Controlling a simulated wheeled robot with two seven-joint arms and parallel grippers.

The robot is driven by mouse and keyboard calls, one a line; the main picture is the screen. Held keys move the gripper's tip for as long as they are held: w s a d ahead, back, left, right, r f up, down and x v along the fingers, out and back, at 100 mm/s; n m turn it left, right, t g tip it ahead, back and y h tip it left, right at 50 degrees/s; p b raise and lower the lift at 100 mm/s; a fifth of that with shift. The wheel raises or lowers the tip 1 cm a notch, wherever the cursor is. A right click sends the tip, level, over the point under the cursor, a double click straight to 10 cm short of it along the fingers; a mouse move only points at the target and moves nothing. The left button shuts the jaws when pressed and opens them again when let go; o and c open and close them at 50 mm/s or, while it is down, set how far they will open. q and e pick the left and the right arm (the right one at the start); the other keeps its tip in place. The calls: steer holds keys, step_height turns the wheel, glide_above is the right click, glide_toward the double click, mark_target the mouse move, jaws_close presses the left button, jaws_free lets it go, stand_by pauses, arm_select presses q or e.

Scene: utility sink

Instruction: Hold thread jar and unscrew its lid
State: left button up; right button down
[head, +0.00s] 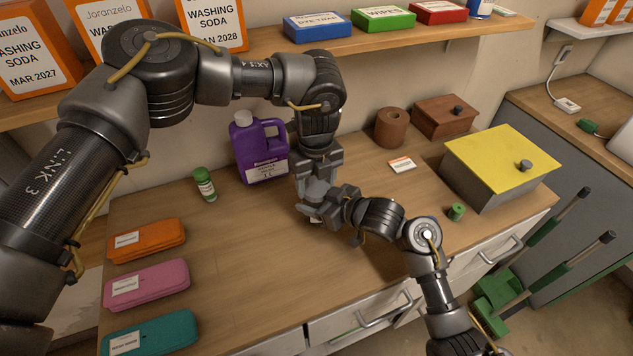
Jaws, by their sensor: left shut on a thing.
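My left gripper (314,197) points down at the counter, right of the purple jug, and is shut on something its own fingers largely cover. Only a small pale bit of what I take to be the thread jar (316,220) shows below the fingers. Whether the fingers hold its lid or its body cannot be seen. My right gripper (335,208) reaches in from the lower right, close against the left gripper at the same spot. Its fingertips are mostly hidden, so its opening and any contact with the jar cannot be told.
Cases lie at left, including a pink one (147,285). The left-middle counter is clear.

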mark_target(316, 186)
arm_select(q)
steer(key=n, duration=0.7)
steer(key=shift+d, duration=0.1)
arm_select(e)
steer(key=shift+f, duration=0.1)
arm_select(q)
steer(key=n, duration=0.5)
steer(key=shift+n, duration=0.4)
steer(key=shift+r, duration=0.2)
steer(key=shift+r, duration=0.95)
steer(key=shift+r, duration=2)
arm_select(e)
steer(key=shift+c, duration=1.2)
jaws_free()
